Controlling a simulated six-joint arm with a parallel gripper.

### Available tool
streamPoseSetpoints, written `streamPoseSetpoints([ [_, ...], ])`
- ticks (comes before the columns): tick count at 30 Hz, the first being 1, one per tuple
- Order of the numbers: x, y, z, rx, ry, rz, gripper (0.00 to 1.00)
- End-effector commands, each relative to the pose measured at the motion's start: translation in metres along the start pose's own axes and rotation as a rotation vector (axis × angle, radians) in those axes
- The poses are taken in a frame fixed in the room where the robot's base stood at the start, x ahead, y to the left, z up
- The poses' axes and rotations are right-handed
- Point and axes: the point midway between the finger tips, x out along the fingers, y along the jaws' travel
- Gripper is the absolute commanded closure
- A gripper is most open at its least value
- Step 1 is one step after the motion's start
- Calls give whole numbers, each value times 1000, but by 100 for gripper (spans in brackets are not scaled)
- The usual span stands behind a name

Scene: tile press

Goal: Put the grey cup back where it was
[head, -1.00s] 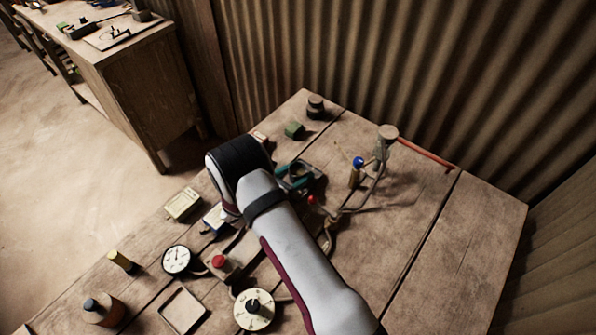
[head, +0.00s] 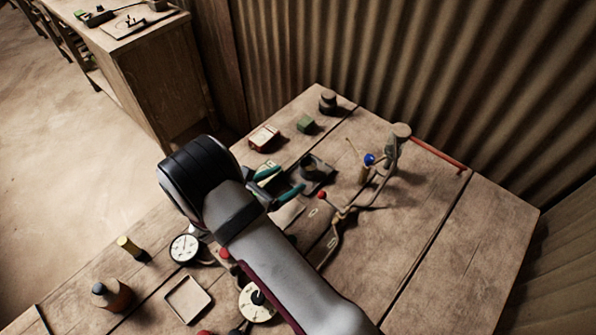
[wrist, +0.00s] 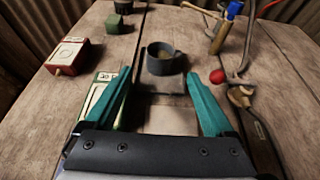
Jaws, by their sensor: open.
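The dark grey cup (wrist: 164,60) stands upright on the bench, with a dark square patch (wrist: 165,86) under and in front of it. It also shows in the head view (head: 317,165). My gripper (wrist: 159,76) has two teal fingers, spread wide with nothing between them. The fingers point toward the cup from the near side, and the cup lies just beyond their tips, apart from them. In the head view my gripper (head: 283,180) is left of the cup, partly behind my own arm.
A red and white box (wrist: 68,55) and green block (wrist: 118,25) stand left of the cup. A blue-topped bottle (wrist: 222,32), a red-knobbed lever (wrist: 217,76) and a bent pipe stand right. A gauge (head: 184,248), empty tray (head: 187,300) and dial (head: 258,302) are nearer.

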Motion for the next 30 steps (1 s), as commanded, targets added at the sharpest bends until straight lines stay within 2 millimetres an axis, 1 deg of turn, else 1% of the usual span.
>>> streamPoseSetpoints([
  [1,-8,1,0,1,0,3,12],
  [4,-17,0,0,-1,1,2,12],
  [9,-20,-1,1,6,2,-6,12],
  [11,-19,-10,13,61,11,-45,12],
  [13,-16,-39,44,228,39,-167,12],
  [14,-16,-59,61,335,56,-246,12],
  [15,-20,-91,83,502,81,-369,12],
  [16,-26,-118,97,642,99,-472,12],
  [17,-35,-145,108,786,117,-577,12],
  [18,-50,-179,118,981,140,-720,12],
  [20,-81,-222,124,1280,174,-936,12],
  [21,-104,-243,122,1474,199,-1079,12],
  [23,-139,-262,117,1742,236,-1277,12],
  [24,-160,-268,112,1896,263,-1394,12],
  [25,-173,-269,110,1996,283,-1470,12],
  [27,-196,-267,104,2176,327,-1616,12],
  [30,-214,-261,102,2312,373,-1733,12],
])
